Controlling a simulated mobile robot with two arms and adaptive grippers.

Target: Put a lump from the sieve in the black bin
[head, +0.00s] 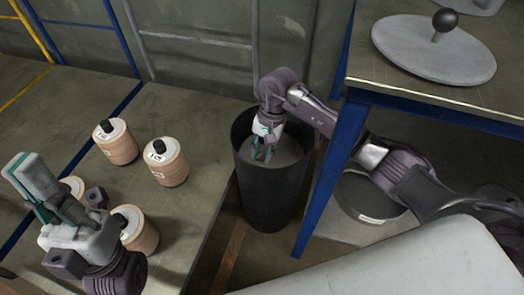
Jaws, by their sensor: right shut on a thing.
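The black bin (272,200) stands upright on the floor between the two tables, its open top facing up and a grey inside showing. My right gripper (264,156) points down into the bin's mouth. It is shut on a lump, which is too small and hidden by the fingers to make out. My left gripper (32,190) is at the lower left, above the left table among the wooden jars; its finger opening is not clear. I cannot pick out the sieve for sure; a dark round vessel (352,198) with a pale label sits low under the right table.
Several pale wooden jars with white lids and black knobs, such as this one (167,162), stand on the left table (200,112). The right table (405,82) has blue legs and holds a grey round disc (425,52) with a dark knob.

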